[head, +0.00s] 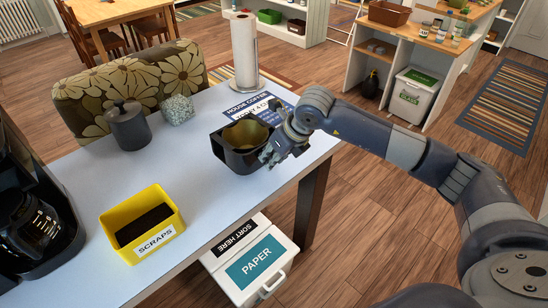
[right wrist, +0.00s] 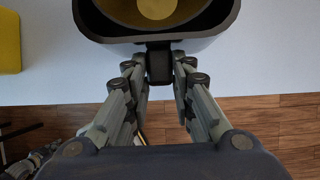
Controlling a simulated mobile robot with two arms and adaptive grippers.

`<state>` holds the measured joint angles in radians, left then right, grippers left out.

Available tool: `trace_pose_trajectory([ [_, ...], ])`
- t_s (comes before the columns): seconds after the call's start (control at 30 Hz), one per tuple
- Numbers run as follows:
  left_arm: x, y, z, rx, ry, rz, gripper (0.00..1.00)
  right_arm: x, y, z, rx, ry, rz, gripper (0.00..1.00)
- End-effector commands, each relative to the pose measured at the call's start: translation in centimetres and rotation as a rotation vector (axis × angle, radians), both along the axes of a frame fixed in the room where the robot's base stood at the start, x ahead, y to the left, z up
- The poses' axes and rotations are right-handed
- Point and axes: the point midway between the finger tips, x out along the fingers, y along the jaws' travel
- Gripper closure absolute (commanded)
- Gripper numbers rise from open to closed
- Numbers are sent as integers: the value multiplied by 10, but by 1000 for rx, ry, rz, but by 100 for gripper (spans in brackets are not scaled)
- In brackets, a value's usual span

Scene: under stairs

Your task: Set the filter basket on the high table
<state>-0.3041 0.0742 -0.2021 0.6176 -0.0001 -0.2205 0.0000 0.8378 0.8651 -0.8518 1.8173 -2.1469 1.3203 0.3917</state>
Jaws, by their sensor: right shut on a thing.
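The filter basket (head: 236,157) is black with a tan inside and is at the right part of the high table (head: 185,182), near its front edge. Whether it rests on the top or hangs just above it I cannot tell. My right gripper (head: 272,154) is shut on its handle; the right wrist view shows the handle (right wrist: 158,68) between the two fingers (right wrist: 159,80) and the basket body (right wrist: 158,50) beyond. The basket looks upright.
A white paper bin (head: 228,282) stands below. The table's middle is clear.

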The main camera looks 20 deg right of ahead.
Motion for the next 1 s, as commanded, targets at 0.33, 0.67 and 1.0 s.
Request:
trace_pose_trajectory([
  [0.33, 6, 3, 21, 3, -8, -1, 100, 5, -5, -27, 1, 1, 0, 100],
  [0.67, 7, 5, 20, 6, -10, 1, 100, 5, -5, -37, 0, 1, 0, 68],
  [1.0, 6, 6, 20, 6, -10, 2, 100, 5, -5, -36, 0, 0, 0, 57],
])
